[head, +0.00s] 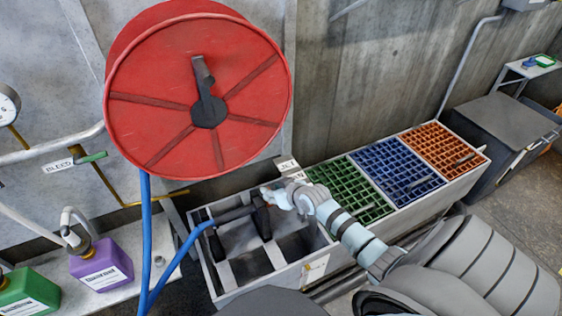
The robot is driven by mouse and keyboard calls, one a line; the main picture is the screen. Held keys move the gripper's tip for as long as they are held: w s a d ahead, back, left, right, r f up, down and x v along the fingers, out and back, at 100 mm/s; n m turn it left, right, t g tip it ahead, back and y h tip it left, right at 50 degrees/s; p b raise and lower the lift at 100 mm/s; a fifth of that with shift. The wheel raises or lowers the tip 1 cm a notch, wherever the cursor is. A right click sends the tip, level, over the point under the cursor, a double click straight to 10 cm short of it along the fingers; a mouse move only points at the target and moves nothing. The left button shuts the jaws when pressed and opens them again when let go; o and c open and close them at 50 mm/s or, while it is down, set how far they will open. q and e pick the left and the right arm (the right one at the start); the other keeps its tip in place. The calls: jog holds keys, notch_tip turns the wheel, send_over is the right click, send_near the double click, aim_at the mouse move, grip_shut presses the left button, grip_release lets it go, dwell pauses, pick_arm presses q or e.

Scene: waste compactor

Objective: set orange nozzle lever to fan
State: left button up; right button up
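A dark spray nozzle (235,214) on the end of the blue hose (188,243) lies across black supports over the open grey bin in the head view. Its far end reaches my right gripper (268,196), which is at the bin's rear edge. I cannot tell whether the fingers touch the nozzle or are open or shut. A small white label reading "JET" (286,165) stands just behind the gripper; another label beside it is partly covered. No orange lever can be made out; the gripper may hide it. My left gripper is not in view.
A large red hose reel (200,95) hangs above and left of the bin. Green (349,190), blue (396,170) and orange (443,146) grates stand right of it, behind my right arm. Purple (101,265) and green (27,293) jugs stand at lower left.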

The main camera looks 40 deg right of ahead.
jog(key=v, duration=0.7)
jog(key=shift+s+r, duration=0.15)
jog(key=shift+s, duration=0.05)
